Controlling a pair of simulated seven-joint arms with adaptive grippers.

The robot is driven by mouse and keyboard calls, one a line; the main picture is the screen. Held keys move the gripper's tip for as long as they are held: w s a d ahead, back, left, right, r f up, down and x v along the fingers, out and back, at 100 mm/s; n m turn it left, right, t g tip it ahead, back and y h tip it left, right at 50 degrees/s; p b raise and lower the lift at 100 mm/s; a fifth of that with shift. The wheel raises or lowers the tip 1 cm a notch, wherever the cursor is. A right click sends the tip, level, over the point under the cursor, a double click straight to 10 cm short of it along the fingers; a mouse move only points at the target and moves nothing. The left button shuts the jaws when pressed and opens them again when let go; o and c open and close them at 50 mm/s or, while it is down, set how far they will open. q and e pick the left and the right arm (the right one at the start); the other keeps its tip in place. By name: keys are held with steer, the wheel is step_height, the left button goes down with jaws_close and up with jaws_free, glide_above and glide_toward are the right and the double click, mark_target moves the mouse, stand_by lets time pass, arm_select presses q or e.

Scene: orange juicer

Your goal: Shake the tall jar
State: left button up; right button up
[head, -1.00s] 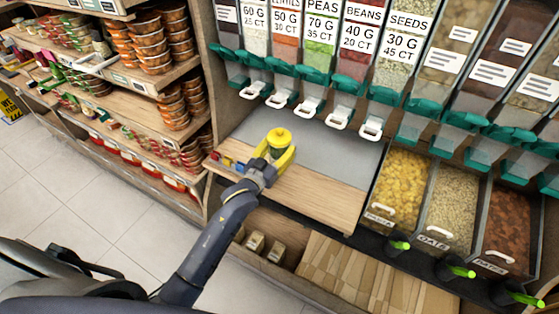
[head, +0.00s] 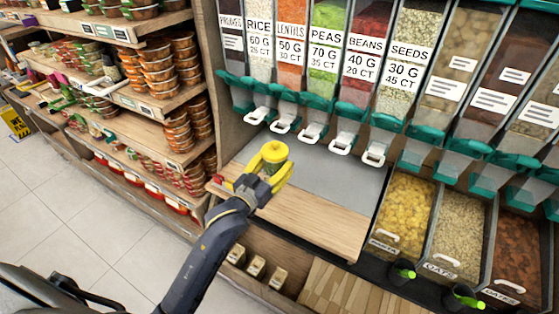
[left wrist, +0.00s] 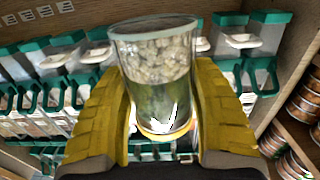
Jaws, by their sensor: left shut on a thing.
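The tall jar (head: 275,168) is a clear jar with a yellow lid (head: 274,151). It is between the yellow fingers of my left gripper (head: 273,171), over the left part of the counter in the head view. The left wrist view shows the clear jar (left wrist: 158,70) close up, with pale grains and something green inside. The yellow fingers of my left gripper (left wrist: 162,110) are shut on its two sides. The fingers hide part of the jar in the head view. My right gripper is in neither view.
The wooden counter (head: 310,215) has a grey surface (head: 330,180) behind it, mostly clear. Dispensers with white handles (head: 311,133) hang above. Open bins (head: 400,215) stand at the right. Shelves of tubs (head: 165,65) are at the left. Small red items (head: 222,180) lie by the gripper.

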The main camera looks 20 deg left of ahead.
mark_target(269, 166)
arm_select(q)
steer(key=shift+s+a+r, duration=0.25)
steer(key=shift+s+r, duration=0.05)
steer(key=shift+s, duration=0.9)
steer(key=shift+s+a+r, duration=0.25)
steer(key=shift+s+r, duration=0.1)
steer(key=shift+s, duration=0.85)
steer(key=shift+s+a+r, duration=0.25)
steer(key=shift+s+r, duration=0.05)
steer(key=shift+s, duration=0.9)
steer(key=shift+r, duration=3.05)
steer(key=shift+f, duration=3.05)
step_height(269, 166, up, 6)
steer(key=shift+f, duration=3.05)
steer(key=shift+r, duration=0.1)
